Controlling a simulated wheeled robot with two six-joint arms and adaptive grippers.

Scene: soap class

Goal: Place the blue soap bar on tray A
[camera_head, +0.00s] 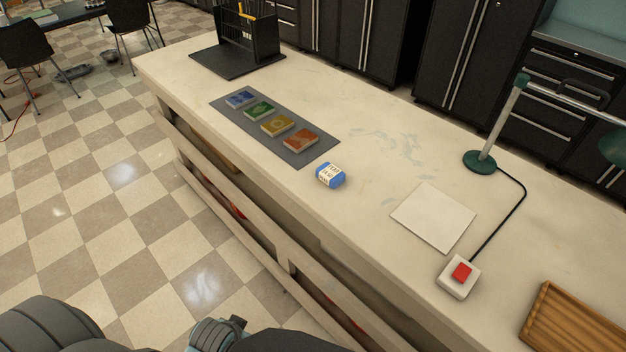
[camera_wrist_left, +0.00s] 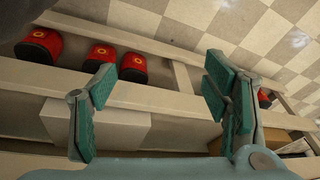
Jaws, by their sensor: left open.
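The blue soap bar (camera_head: 330,174) has a white printed label and lies on the cream worktop, just off the near right end of a dark grey mat. A wooden tray (camera_head: 545,305) is cut off at the lower right corner; I can read no letter on it, so I cannot tell whether it is tray A. My left gripper (camera_wrist_left: 158,105) is open and empty in the left wrist view, with the table's side rails and lower shelf beyond it, away from the soap. Only parts of my arm show at the bottom of the head view. My right gripper is not in view.
The mat (camera_head: 223,104) holds several coloured cards. A white square pad (camera_head: 433,216), a red button box (camera_head: 459,277) and a green-based stand (camera_head: 480,162) with a cable are on the worktop. A black rack (camera_head: 246,36) stands behind. Red items (camera_wrist_left: 104,56) sit under the table.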

